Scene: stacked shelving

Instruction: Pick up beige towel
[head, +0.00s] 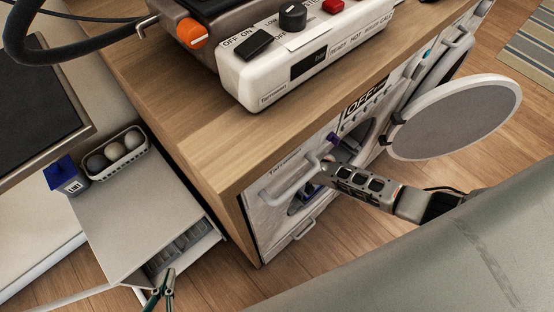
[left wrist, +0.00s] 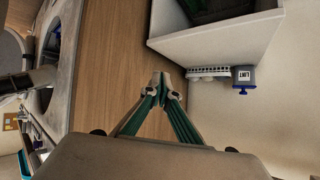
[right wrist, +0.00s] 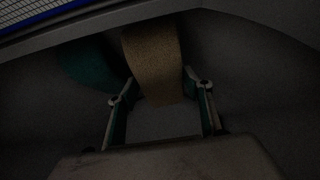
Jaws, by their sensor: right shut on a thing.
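The beige towel (right wrist: 152,60) is in the dark drum of the front-loading washer, seen in the right wrist view. My right gripper (right wrist: 162,95) is shut on it, with a finger on each side; the exact contact is too dark to see. In the head view my right arm reaches through the washer's round opening, which hides its gripper and the towel. My left gripper (head: 163,285) is low at the front, beside the open drawer. Its fingertips meet with nothing between them in the left wrist view (left wrist: 161,86).
The open round washer door (head: 455,117) stands right of my right arm. A dark teal cloth (right wrist: 92,62) lies left of the towel in the drum. An open drawer (head: 185,250), a white basket (head: 116,154) and a blue-lidded box (head: 66,177) are at left. The wooden floor is clear.

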